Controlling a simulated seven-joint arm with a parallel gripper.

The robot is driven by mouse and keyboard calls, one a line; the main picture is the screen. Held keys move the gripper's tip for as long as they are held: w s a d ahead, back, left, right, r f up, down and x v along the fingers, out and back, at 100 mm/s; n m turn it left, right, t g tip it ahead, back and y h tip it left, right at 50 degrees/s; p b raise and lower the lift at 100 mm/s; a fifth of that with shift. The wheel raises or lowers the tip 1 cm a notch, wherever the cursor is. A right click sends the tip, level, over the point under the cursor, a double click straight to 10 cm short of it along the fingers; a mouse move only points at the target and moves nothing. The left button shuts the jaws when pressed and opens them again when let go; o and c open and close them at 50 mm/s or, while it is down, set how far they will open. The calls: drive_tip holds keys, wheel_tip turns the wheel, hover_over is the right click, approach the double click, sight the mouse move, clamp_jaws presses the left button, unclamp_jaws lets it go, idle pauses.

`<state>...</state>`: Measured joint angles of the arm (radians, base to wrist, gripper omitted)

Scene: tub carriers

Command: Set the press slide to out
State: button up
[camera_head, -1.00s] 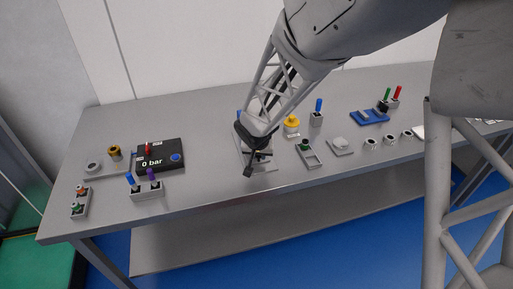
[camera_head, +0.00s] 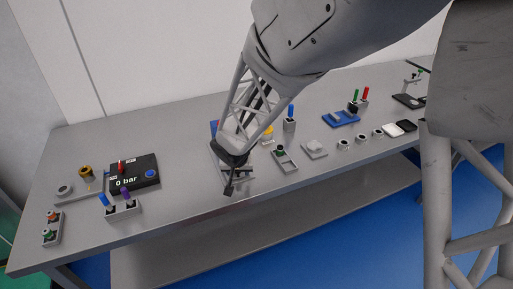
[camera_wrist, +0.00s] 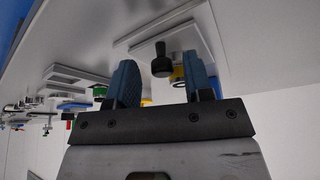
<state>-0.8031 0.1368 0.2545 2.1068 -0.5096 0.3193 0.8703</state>
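In the head view my gripper (camera_head: 229,187) points down over a grey plate-like fixture (camera_head: 246,181) near the bench's front edge. My forearm hides much of this fixture, and a blue part (camera_head: 214,127) shows behind it. In the wrist view my gripper (camera_wrist: 160,62) is open, with one blue finger on each side of a black knob (camera_wrist: 161,66). Gaps show between the knob and both fingers. The knob stands out from a pale plate with a raised frame (camera_wrist: 140,28). I cannot tell for sure that this is the press slide, nor read its position.
Left are a black "0 bar" panel (camera_head: 146,172) and a two-lever box (camera_head: 122,208). The bench front between them is clear.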

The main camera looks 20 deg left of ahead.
drive_tip(key=shift+r, duration=0.1)
drive_tip(key=v, duration=0.7)
drive_tip(key=shift+s+r, duration=0.2)
drive_tip(key=shift+r, duration=0.05)
idle(0.4)
drive_tip(key=shift+d, duration=0.15)
drive_tip(key=d+r+m+h, duration=0.1)
drive_tip(key=d+r, duration=0.3)
drive_tip(key=d, duration=0.5)
drive_tip(key=s+d+r+m, duration=0.1)
drive_tip(key=d+r, duration=0.2)
drive_tip(key=d, duration=0.7)
drive_tip(key=d+r+m+h, duration=0.1)
drive_tip(key=d+r, duration=0.3)
drive_tip(key=d, duration=0.5)
drive_tip(key=s+d+r, duration=0.2)
drive_tip(key=s+d, duration=0.6)
drive_tip(key=d, duration=0.1)
drive_tip(key=s+d+r+m+g, duration=0.1)
drive_tip(key=s+d, duration=0.8)
drive_tip(key=d, duration=0.1)
drive_tip(key=shift+r+m, duration=0.3)
drive_tip(key=shift+r, duration=0.1)
